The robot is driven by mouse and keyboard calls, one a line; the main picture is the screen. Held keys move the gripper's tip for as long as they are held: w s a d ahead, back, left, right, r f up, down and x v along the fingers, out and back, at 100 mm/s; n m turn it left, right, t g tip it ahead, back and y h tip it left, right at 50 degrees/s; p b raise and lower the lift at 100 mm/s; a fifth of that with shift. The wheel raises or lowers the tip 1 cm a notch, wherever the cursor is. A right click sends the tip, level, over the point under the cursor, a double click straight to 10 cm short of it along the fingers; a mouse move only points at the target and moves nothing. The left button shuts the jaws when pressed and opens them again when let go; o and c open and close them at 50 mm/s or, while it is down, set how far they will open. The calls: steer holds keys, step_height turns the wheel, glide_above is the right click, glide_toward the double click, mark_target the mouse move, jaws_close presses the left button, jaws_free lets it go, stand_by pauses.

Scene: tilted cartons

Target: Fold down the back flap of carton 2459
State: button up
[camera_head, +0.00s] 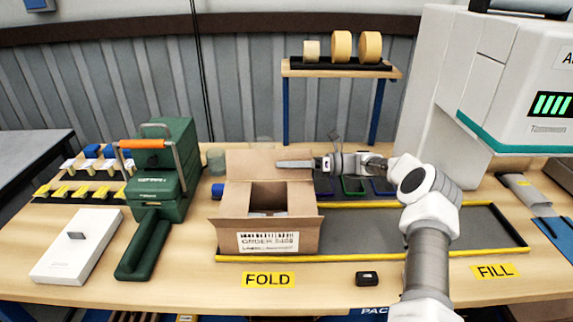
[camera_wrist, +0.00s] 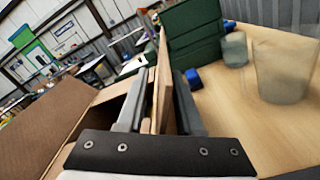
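The open carton (camera_head: 268,235) stands on the bench behind the FOLD label. Its printed order label is too blurred to read fully. Its back flap (camera_head: 240,164) stands upright, and the front and side flaps are spread outward. My gripper (camera_head: 280,164) reaches in from the right at the flap's upper right part. One finger shows in front of the flap; the other is hidden there. In the wrist view, my gripper's fingers (camera_wrist: 160,85) are apart, with the flap's cardboard edge (camera_wrist: 164,70) between them. Something pale lies inside the carton.
A green machine (camera_head: 165,180) with an orange handle stands left of the carton. Translucent cups (camera_wrist: 285,65) stand behind the flap. A yellow-edged tray (camera_head: 430,204) lies right of the carton, and a rack with tape rolls (camera_head: 341,47) stands behind.

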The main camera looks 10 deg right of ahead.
jaws_close()
stand_by(1.4)
